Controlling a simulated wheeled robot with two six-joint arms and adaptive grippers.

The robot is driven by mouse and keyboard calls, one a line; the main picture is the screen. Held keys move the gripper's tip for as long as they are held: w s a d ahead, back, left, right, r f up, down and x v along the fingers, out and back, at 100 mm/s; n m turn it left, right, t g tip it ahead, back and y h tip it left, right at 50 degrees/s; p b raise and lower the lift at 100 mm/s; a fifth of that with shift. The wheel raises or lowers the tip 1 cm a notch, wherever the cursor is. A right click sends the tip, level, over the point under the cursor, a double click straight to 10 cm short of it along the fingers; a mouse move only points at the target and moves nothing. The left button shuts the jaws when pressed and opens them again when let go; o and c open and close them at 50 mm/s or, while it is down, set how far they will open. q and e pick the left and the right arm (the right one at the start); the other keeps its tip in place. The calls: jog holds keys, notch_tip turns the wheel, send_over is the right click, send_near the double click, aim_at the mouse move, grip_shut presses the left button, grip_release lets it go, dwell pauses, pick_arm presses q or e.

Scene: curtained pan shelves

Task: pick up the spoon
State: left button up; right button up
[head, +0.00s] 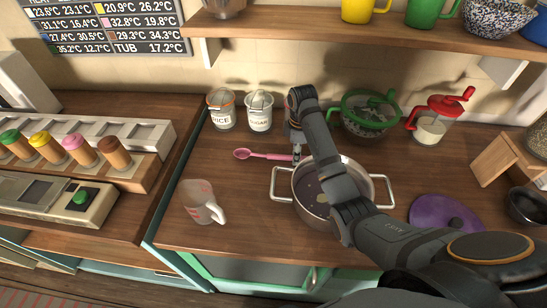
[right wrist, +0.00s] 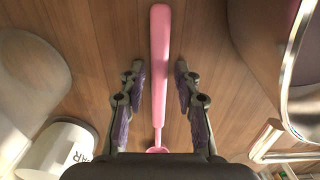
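A pink spoon (head: 265,155) lies on the wooden counter behind the pot, its bowl to the left and its handle to the right. My right gripper (head: 297,153) points down at the handle end, and my arm hides part of it. In the right wrist view the spoon handle (right wrist: 160,28) runs between the two fingers of my right gripper (right wrist: 159,72). The fingers are open, with a gap on each side of the handle. I cannot tell the exact height of the fingertips above the counter. My left gripper is not in view.
A steel pot (head: 283,187) stands close in front of the spoon. Rice (head: 221,115) and sugar (head: 259,116) canisters stand behind it. A green colander (head: 366,127) is at the back right, a purple lid (head: 432,213) at the right, and a measuring cup (head: 198,201) at front left.

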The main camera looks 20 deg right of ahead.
grip_shut()
jog(key=shift+w+r+p, duration=0.1)
jog(key=shift+r+p, duration=0.2)
jog(key=shift+r, duration=0.25)
notch_tip(320, 180, up, 9)
jog(key=p, duration=0.8)
jog(key=shift+c, duration=1.5)
grip_release()
jog(key=shift+f, duration=0.1)
grip_shut()
